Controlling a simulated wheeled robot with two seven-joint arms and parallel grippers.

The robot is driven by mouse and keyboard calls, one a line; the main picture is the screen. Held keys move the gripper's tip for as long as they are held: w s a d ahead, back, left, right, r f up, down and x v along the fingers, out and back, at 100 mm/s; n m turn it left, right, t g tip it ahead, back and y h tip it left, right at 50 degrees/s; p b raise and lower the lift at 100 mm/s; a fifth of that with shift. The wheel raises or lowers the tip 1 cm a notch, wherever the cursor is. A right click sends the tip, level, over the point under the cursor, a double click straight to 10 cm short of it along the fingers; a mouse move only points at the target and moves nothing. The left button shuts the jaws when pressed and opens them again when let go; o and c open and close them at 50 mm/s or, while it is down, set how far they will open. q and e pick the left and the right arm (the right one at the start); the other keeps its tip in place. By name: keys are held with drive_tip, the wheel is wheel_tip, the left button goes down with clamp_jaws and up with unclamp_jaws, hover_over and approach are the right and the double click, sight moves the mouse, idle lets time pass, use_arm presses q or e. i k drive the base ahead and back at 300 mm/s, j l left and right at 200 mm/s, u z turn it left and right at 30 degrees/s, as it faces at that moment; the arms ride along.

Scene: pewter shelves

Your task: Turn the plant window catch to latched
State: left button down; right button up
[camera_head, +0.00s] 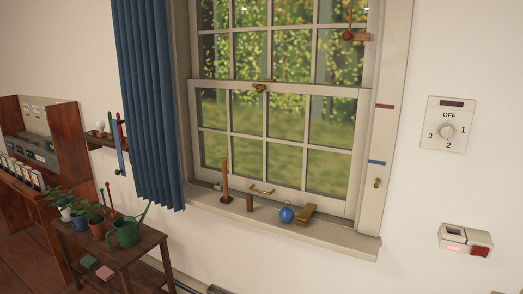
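The window (275,138) has a white frame with an upper and a lower sash. A small brass catch (261,87) sits at the middle of the rail where the sashes meet. It is too small to tell whether it is latched. The lower sash appears down, with a brass pull handle (262,189) near its bottom rail. Potted plants (97,226) stand on a wooden table left of the window. Neither of my grippers is in view.
The sill (340,240) holds an upright wooden peg (225,182), a dark block (250,203), a blue ball (286,214) and a brass piece (306,214). A blue curtain (150,105) hangs left. A dial (447,130) and a red switch (480,251) are on the right wall.

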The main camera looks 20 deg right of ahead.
sight(260, 88)
drive_tip(key=i+l+z, duration=0.3)
drive_tip(key=i, duration=0.2)
drive_tip(key=i+l+z, duration=0.15)
drive_tip(key=i+z, duration=0.15)
drive_tip(key=i, duration=0.2)
drive_tip(key=i+z, duration=0.3)
drive_tip(key=i, duration=0.2)
